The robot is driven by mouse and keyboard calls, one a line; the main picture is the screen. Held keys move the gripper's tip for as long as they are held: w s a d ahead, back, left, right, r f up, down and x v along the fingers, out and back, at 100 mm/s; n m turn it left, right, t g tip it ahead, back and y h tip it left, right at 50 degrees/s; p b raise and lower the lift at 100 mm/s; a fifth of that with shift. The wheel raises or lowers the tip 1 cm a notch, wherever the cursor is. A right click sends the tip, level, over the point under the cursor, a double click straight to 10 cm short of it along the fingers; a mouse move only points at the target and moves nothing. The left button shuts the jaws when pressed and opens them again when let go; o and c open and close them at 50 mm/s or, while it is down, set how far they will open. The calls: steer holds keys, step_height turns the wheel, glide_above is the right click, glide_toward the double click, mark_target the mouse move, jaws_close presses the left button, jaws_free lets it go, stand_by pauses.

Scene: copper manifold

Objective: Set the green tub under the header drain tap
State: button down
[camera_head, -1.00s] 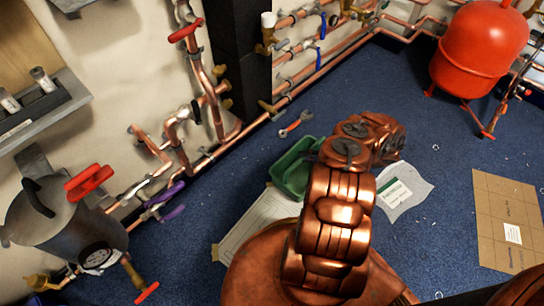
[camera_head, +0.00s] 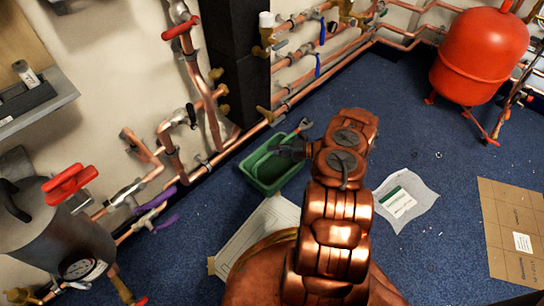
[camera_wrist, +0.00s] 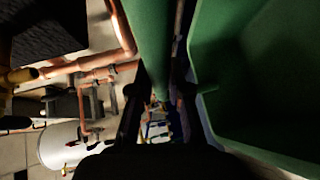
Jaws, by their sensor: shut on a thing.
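The green tub (camera_head: 268,184) is an open rectangular tub near the low copper pipes along the wall. My gripper (camera_head: 286,152) is shut on its rim on the right side. In the wrist view the tub (camera_wrist: 262,60) fills the right side, and its wall runs between the dark fingers (camera_wrist: 160,108). I cannot tell whether its base touches the floor. A brass tap (camera_head: 265,114) sticks out from the low pipes just behind the tub. Other brass taps are on the pipework, and I cannot tell which is the header drain tap.
A grey tank (camera_head: 55,235) with red and purple valve handles stands at left. A white sheet (camera_head: 250,240), a leaflet (camera_head: 402,200) and cardboard (camera_head: 512,240) lie on the blue floor. A red vessel (camera_head: 480,55) stands at back right.

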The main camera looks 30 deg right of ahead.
steer(key=shift+w+a+f+b, duration=0.15)
steer(key=shift+w+a+b, duration=0.15)
steer(key=shift+w, duration=0.2)
step_height(320, 180, down, 3)
steer(key=shift+d+f+b, duration=0.1)
steer(key=shift+b, duration=0.85)
steer(key=shift+f, duration=0.1)
steer(key=c, duration=1.1)
jaws_free()
step_height(320, 180, up, 2)
steer(key=p, duration=0.5)
glide_above(300, 163)
